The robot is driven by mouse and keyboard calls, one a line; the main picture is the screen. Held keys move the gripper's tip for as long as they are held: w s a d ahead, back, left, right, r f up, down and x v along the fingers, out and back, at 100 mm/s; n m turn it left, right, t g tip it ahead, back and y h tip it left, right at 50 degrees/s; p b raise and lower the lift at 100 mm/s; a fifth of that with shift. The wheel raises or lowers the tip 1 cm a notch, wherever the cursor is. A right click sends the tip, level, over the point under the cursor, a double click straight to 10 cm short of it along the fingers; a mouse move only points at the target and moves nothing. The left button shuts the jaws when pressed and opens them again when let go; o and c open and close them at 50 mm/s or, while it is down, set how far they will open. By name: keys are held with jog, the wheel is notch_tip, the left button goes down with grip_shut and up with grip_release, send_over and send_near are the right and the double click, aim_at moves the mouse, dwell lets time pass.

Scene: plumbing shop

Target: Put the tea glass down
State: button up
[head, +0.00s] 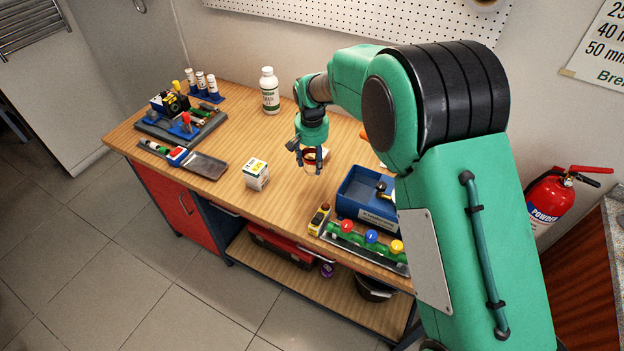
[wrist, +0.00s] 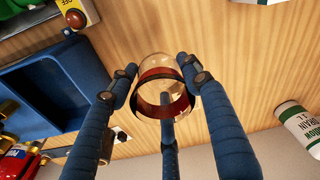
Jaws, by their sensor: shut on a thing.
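The tea glass (wrist: 160,87) is a clear glass with a dark reddish-brown band of liquid. In the wrist view it sits between the blue fingers of my gripper (wrist: 165,84), which is shut around it. In the head view the glass (head: 312,163) shows small below my gripper (head: 310,155), over the right-middle part of the wooden workbench (head: 225,165). I cannot tell whether its base touches the bench top or hangs just above it.
A blue bin (head: 357,194) stands right of the glass, with a valve rack (head: 365,243) in front. A small white box (head: 256,174) is to the left, and a white bottle (head: 269,91) is behind. Bare wood lies between box and glass.

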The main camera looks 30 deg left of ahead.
aim_at(312, 153)
jog(key=shift+f, duration=1.3)
jog(key=shift+f+b, duration=0.55)
jog(key=shift+f, duration=1.95)
jog(key=shift+f, duration=0.1)
jog(key=o, duration=1.2)
jog(key=r, duration=0.4)
jog(key=r+p, duration=0.1)
jog(key=r, duration=0.3)
jog(key=s+r+p, duration=0.1)
jog(key=r, duration=0.3)
jog(key=shift+d+r, duration=0.1)
jog(key=shift+d, duration=0.15)
